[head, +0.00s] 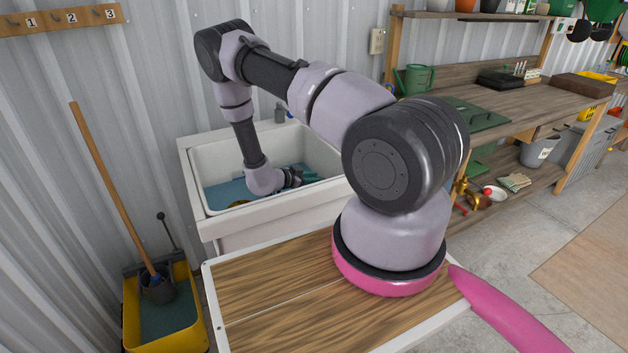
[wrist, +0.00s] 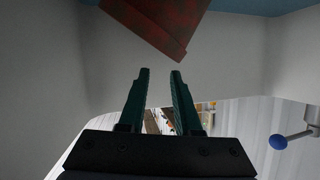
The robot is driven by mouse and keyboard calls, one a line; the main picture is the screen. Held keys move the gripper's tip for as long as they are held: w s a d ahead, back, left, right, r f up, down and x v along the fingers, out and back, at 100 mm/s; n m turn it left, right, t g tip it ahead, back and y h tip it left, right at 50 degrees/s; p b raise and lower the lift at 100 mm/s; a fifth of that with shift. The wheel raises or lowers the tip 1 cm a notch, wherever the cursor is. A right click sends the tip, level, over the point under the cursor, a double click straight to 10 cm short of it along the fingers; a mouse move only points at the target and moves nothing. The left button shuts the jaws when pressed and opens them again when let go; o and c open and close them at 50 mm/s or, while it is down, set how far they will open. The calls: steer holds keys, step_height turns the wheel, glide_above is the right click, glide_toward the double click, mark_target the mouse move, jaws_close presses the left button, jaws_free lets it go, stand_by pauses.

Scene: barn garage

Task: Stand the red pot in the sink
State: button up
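The white sink (head: 218,212) stands against the metal wall, with a blue floor. My arm reaches down into it. In the head view, my gripper (head: 312,176) is low inside the sink, its green fingers partly in view. In the wrist view, my gripper (wrist: 160,72) has its two fingers apart with nothing between them. The red pot (wrist: 158,22) is just beyond the fingertips, apart from them, near the blue sink floor (wrist: 245,5). It slants across the wrist picture and is cut off by the top edge. The pot is hidden in the head view.
A blue-ended tap handle (wrist: 278,142) is beside my gripper in the wrist view. The sink walls are close around it. A yellow mop bucket (head: 183,318) stands left of the sink. A wooden workbench (head: 500,115) with a green watering can (head: 415,79) is at right.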

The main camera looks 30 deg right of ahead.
steer(key=r+v, duration=0.1)
steer(key=v, duration=1.1)
steer(key=w+a+r+t+y, duration=0.2)
steer(key=w+a+r+y, duration=0.1)
steer(key=w+r, duration=0.3)
steer(key=w+a+r+t+y, duration=0.15)
steer(key=w+r+y, duration=0.25)
steer(key=r, duration=0.4)
steer(key=a+r+n+t+y, duration=0.1)
steer(key=a+r+n+y, duration=0.15)
steer(key=r, duration=0.65)
steer(key=a+r+n+t+y, duration=0.1)
steer(key=a+r+n+y, duration=0.15)
steer(key=r, duration=0.65)
steer(key=s+r+n+y, duration=0.4)
steer(key=s+r, duration=0.9)
steer(key=s, duration=0.1)
steer(key=s+d+r+n+g, duration=0.1)
steer(key=s+d, duration=0.1)
steer(key=s, duration=0.8)
steer(key=s+d+r+n+g, duration=0.1)
steer(key=s+d+n, duration=0.1)
steer(key=s, duration=0.8)
steer(key=shift+d+r+h, duration=0.35)
steer(key=shift+d+h, duration=0.05)
steer(key=shift+d, duration=0.05)
